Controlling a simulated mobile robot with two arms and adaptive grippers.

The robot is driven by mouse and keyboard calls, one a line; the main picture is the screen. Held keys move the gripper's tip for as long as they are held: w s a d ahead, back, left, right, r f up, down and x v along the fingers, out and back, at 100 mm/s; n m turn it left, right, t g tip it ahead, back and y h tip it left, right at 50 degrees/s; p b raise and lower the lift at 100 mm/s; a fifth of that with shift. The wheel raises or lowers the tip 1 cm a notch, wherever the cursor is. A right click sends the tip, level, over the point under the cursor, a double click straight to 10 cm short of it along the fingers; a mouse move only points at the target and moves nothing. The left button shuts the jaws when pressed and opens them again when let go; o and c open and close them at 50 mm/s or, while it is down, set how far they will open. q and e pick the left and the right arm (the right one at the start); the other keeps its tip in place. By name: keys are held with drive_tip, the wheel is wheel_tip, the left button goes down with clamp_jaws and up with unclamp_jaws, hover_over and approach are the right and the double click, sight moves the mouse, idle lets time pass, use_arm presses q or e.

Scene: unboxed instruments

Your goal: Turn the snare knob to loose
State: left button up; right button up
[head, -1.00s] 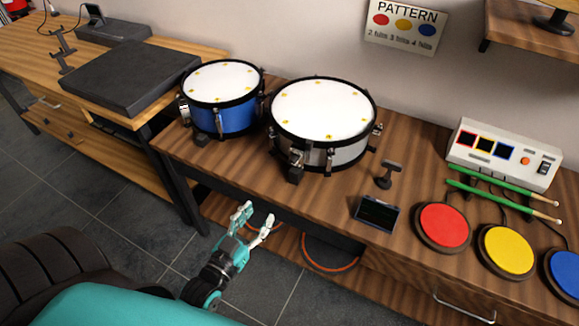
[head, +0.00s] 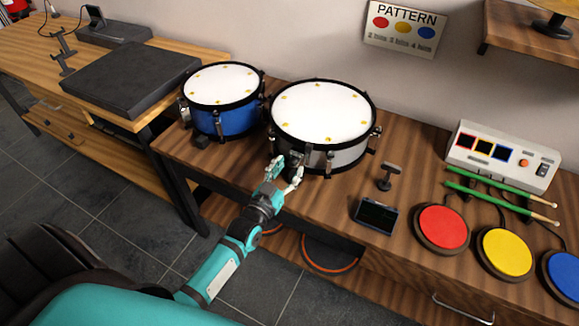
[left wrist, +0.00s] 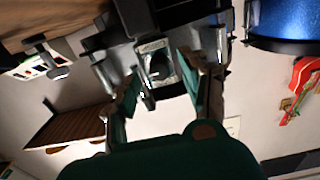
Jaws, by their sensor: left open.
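The grey snare drum (head: 345,155) with a white head stands on the wooden table, right of a blue drum (head: 238,120). My left gripper (head: 285,173) is at the front left side of the snare drum. In the left wrist view, its two fingers (left wrist: 165,85) are open, on either side of a small grey block-like part with a dark round centre (left wrist: 158,66), likely the snare knob. I cannot tell whether the fingers touch it. In the head view the gripper partly hides this part. My right gripper is not in view.
A small dark screen (head: 376,216) and a black stand (head: 390,177) are right of the gripper. Red (head: 441,226), yellow (head: 505,252) and blue pads, green sticks (head: 490,182) and a white control box (head: 502,155) lie farther right.

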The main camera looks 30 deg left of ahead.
use_arm(q)
drive_tip(key=shift+w, duration=0.6)
clamp_jaws()
